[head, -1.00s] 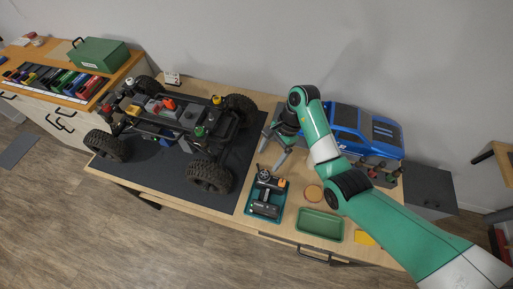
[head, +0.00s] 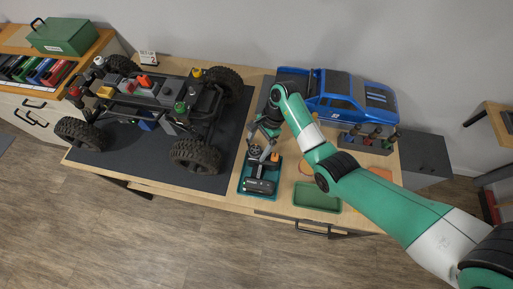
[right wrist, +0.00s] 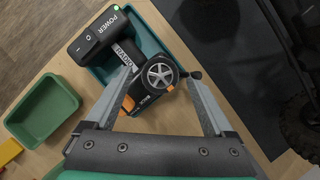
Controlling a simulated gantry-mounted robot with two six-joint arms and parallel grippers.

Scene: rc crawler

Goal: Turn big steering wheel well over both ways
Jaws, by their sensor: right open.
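The radio transmitter (head: 261,184) lies in a teal tray (head: 243,186) on the wooden bench. Its round, spoked steering wheel (right wrist: 160,76) is at the end nearest my right gripper, on a dark body with orange parts, and is marked small in the head view (head: 256,151). In the right wrist view, the open fingers of my right gripper (right wrist: 160,90) stand on either side of the wheel. They appear above it, and I cannot tell whether they touch it. The label RADIO and a POWER box with a green light show there. My left gripper is not in view.
A truck chassis with big tires (head: 197,155) stands on a black mat (head: 120,176) to the left. A blue truck body (head: 345,92) lies behind my right arm. A green tray (head: 317,196) sits right of the transmitter. A green box (head: 62,37) stands at the far left.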

